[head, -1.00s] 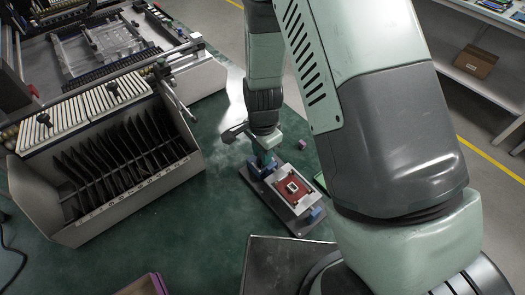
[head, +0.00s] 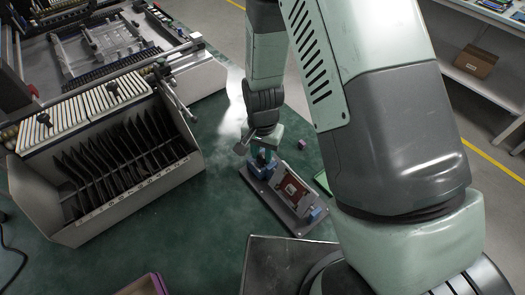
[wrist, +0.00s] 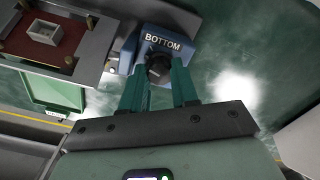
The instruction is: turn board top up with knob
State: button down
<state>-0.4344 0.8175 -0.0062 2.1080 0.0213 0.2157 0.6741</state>
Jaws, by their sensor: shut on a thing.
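The red board (head: 290,187) sits in a frame on the turning fixture, with a light square part on its face. The board is tilted about the fixture's long axis. In the wrist view the board (wrist: 22,42) shows at the upper left. A blue end block (wrist: 165,42) carries the label "BOTTOM". The dark round knob (wrist: 158,70) sits below that label. My gripper (wrist: 160,82) has its green fingers either side of the knob and is shut on it. In the head view my gripper (head: 262,157) is small at the fixture's far end.
A grey rack (head: 120,205) with dark upright boards stands left of the fixture on the green table. A small purple cube (head: 301,144) lies beyond the fixture. A green tray (wrist: 55,92) is beside it. A purple bin (head: 147,285) is at the front.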

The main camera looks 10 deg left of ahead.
aim_at(263, 155)
jog(key=n, duration=1.1)
jog(key=shift+n, duration=0.3)
dwell(0.4)
jog(key=c, duration=1.1)
grip_release()
jog(key=shift+r, duration=0.1)
notch_tip(263, 155, up, 11)
jog(key=shift+f, duration=0.15)
